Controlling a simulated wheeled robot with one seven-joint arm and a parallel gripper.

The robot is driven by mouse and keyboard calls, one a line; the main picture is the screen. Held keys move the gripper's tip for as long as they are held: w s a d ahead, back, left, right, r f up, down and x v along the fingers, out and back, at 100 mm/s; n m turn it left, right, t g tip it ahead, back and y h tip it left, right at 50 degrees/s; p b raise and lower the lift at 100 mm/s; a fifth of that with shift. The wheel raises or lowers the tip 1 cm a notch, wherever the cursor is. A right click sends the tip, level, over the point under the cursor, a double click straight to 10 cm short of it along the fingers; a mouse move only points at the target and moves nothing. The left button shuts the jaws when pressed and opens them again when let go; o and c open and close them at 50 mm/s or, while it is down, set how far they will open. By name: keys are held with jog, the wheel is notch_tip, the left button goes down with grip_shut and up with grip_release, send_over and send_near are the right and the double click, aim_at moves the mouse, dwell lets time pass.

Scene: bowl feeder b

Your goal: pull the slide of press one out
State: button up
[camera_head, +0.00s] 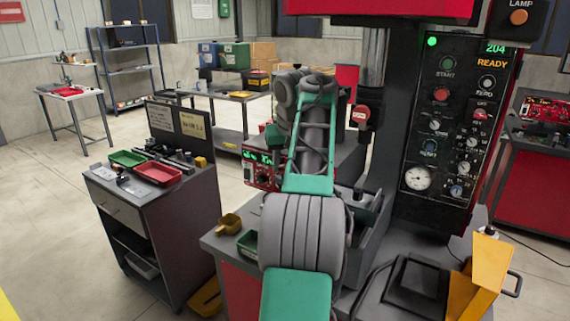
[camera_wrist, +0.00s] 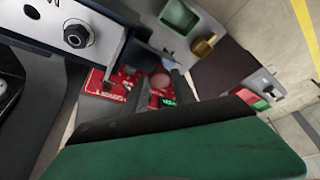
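A dark press (camera_head: 380,150) with a control panel (camera_head: 460,120) reading 204 and READY stands in front of me. A flat black part with a handle (camera_head: 415,283) lies at its front. I cannot tell whether this is the slide of press one. My green and grey arm reaches forward and hides part of the bench. In the head view my gripper is hidden behind the arm. In the wrist view my gripper (camera_wrist: 163,90) shows two grey fingers apart beyond its green housing, with nothing visible between them but a red box behind. It appears clear of the press.
A cart (camera_head: 150,230) with a green tray (camera_head: 127,158) and a red tray (camera_head: 157,172) stands left. A yellow cup (camera_head: 229,225) sits on the bench's left edge. A yellow bracket (camera_head: 487,275) stands at right. Floor is clear between the cart and the back tables.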

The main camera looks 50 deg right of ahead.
grip_shut()
dwell(1.0)
